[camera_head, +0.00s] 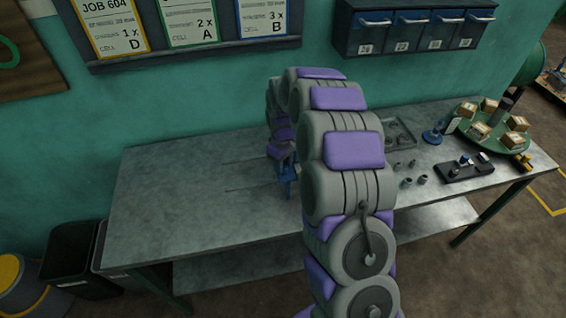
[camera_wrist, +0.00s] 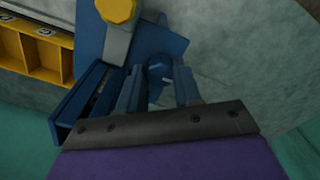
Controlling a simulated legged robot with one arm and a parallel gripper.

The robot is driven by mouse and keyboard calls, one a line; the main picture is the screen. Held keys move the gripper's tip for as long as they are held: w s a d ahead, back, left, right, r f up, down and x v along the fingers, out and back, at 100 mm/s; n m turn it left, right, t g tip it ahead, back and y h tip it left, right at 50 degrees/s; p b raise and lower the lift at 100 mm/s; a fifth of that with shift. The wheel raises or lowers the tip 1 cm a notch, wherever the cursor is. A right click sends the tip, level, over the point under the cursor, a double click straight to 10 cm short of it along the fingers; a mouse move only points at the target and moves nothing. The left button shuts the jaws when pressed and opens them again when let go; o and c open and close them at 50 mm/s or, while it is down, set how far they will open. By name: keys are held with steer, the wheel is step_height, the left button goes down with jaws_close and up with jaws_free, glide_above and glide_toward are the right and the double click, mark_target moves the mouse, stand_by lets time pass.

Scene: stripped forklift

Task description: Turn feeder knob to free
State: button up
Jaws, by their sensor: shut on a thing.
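In the wrist view my gripper (camera_wrist: 160,85) has its two blue fingers closed on a small rounded blue knob (camera_wrist: 160,69). The knob is on or against a blue fixture (camera_wrist: 160,42), which has a grey lever-like part with a yellow round cap (camera_wrist: 117,11) at the top. In the head view a small blue part (camera_head: 287,172) shows at the left of my arm, over the bench. My arm hides most of the gripper and fixture there. I cannot read any mark for the knob's setting.
The grey bench (camera_head: 160,185) is mostly bare at left. At right stand a green round tray (camera_head: 484,139) with boxes, a black block (camera_head: 465,170) and small loose cylinders. A drawer cabinet (camera_head: 415,30) hangs above. A yellow compartmented holder (camera_wrist: 32,52) shows in the wrist view.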

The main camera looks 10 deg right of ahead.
stand_by(0.4)
steer(key=o, duration=1)
steer(key=shift+a, duration=0.1)
steer(key=shift+o, duration=0.2)
